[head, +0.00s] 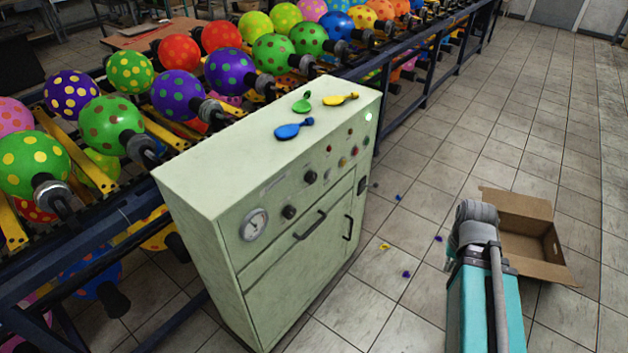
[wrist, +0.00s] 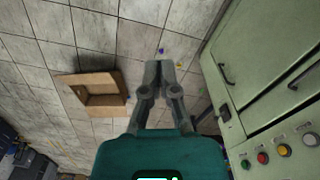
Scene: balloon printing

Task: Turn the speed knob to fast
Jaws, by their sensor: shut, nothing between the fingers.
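The pale green control cabinet (head: 270,180) stands in the middle of the head view. Its sloped front panel carries two black knobs, a lower one (head: 289,212) near the gauge and an upper one (head: 309,177). I cannot read their labels or settings, so I cannot tell which is the speed knob. My gripper (wrist: 159,66) is shut and empty, pointing down past the cabinet's side, apart from the panel.
A round gauge (head: 254,224) and coloured buttons share the panel. Blue (head: 290,131), green and yellow deflated balloons lie on top. A rack of dotted balloons (head: 110,122) runs behind. An open cardboard box (head: 520,225) sits on the tiled floor; small scraps lie between it and the cabinet.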

